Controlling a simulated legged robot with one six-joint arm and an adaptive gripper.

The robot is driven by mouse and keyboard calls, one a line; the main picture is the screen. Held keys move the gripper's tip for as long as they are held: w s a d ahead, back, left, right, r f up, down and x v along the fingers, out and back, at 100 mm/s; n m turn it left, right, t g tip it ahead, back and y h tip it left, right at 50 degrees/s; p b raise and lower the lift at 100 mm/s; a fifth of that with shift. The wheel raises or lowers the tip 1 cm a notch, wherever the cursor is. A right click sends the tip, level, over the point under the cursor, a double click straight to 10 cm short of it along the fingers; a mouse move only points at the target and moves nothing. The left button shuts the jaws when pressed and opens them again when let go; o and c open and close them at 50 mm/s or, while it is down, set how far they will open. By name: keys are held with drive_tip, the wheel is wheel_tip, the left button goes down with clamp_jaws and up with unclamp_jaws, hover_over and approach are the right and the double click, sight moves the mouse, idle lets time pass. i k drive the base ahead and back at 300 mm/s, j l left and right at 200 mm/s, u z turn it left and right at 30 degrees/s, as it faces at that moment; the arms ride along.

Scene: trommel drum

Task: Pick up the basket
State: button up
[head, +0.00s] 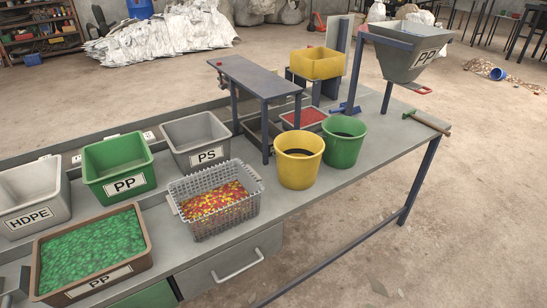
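The basket (228,221) is a grey mesh basket with a handle on each short side. It stands upright on the grey workbench (330,190), near its front edge, above a drawer. Red, orange and yellow flakes (212,199) fill its lower part. Its rim and both handles show clearly. My gripper is not seen in the head view, so its place relative to the basket cannot be told.
A yellow bucket (299,170) and a green bucket (343,150) stand right of the basket. Behind it are bins marked PS (199,152) and PP (121,187). A brown tray (142,268) of green flakes lies left. The bench's right end is mostly clear.

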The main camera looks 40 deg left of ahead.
sight(211, 201)
drive_tip(key=u, duration=1.25)
